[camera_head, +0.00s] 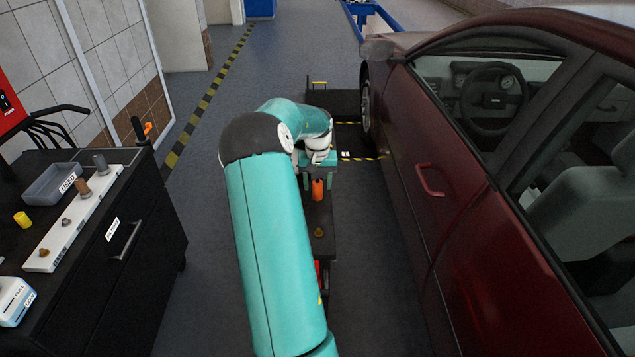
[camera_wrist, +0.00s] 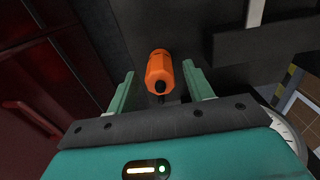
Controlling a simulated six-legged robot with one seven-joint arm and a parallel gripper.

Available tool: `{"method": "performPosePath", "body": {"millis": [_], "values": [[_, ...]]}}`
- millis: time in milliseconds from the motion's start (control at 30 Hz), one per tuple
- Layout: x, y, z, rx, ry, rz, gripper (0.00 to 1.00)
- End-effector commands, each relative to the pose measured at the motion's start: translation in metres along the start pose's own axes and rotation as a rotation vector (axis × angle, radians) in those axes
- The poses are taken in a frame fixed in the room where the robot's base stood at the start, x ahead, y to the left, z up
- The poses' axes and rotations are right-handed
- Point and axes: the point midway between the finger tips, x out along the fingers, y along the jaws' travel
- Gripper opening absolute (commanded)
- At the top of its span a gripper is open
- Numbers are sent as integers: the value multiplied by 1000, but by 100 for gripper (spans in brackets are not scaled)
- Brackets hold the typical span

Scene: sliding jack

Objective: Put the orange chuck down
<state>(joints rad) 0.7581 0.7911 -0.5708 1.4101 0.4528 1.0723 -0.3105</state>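The orange chuck (camera_head: 318,190) is a small orange cylinder, upright over the dark jack beam (camera_head: 321,255) beside the red car. In the wrist view the chuck (camera_wrist: 160,66) shows a faceted orange body with a black tip. My gripper (camera_wrist: 159,70) is open, with one green finger on each side of the chuck and a visible gap to both. In the head view my gripper (camera_head: 318,178) is at the chuck, partly hidden by my wrist. Whether the chuck rests fully on the beam is hard to tell.
A brown round piece (camera_head: 318,232) sits on the beam nearer to me. The red car (camera_head: 470,230) stands close on the right. Floor between is clear.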

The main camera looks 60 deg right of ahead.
Motion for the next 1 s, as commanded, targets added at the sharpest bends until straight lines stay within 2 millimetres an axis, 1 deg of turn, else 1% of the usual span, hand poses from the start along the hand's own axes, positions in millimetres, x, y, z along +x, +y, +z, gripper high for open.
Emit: {"method": "performPosePath", "body": {"millis": [233, 367, 467, 700, 800, 900, 1000], "values": [[-1, 0, 0, 0, 0, 0, 51], [-10, 0, 0, -1, 2, 0, 51], [-26, 0, -1, -1, 4, -1, 51], [-79, 0, -1, -1, 5, -1, 51], [-98, 0, 0, -1, 3, 0, 51], [-112, 0, 0, 0, 2, -1, 51], [-120, 0, 0, 0, 1, 0, 51]]}}
